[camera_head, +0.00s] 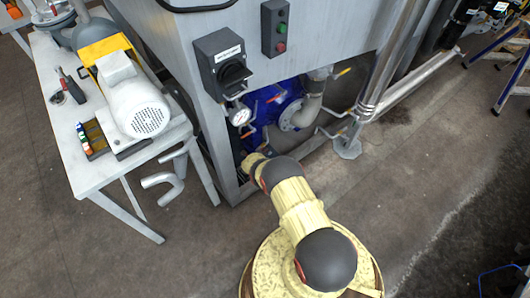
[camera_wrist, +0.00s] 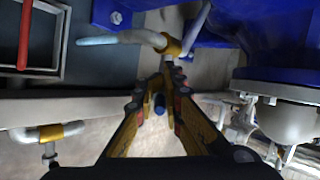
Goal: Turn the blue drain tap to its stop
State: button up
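The blue drain tap appears to be the lever with a light blue grip (camera_wrist: 98,41) in the wrist view. The grip points left from a brass-coloured collar (camera_wrist: 173,45) on a grey pipe. My gripper (camera_wrist: 168,72) reaches forward with its fingers converged, their tips just below the collar in the picture. The tips look close together, with no tap grip between them; whether they touch the collar or pipe is unclear. A small dark blue end (camera_wrist: 158,103) shows between the fingers. In the head view, my arm hides most of the gripper at the cabinet's lower opening.
A red-handled part (camera_wrist: 25,32) and another brass-collared pipe (camera_wrist: 50,133) lie left in the wrist view. Blue housing and a grey flange (camera_wrist: 280,103) crowd the right. In the head view, a gauge (camera_head: 239,115) and flanged pipe (camera_head: 300,115) fill the opening; a bench (camera_head: 92,172) stands left.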

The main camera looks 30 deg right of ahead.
jog(key=o, duration=0.5)
jog(key=shift+s+a+f, duration=0.15)
jog(key=shift+a+f, duration=0.05)
jog(key=shift+f, duration=0.1)
jog(key=shift+d+r, duration=0.1)
jog(key=shift+r, duration=0.05)
jog(key=shift+v, duration=5.95)
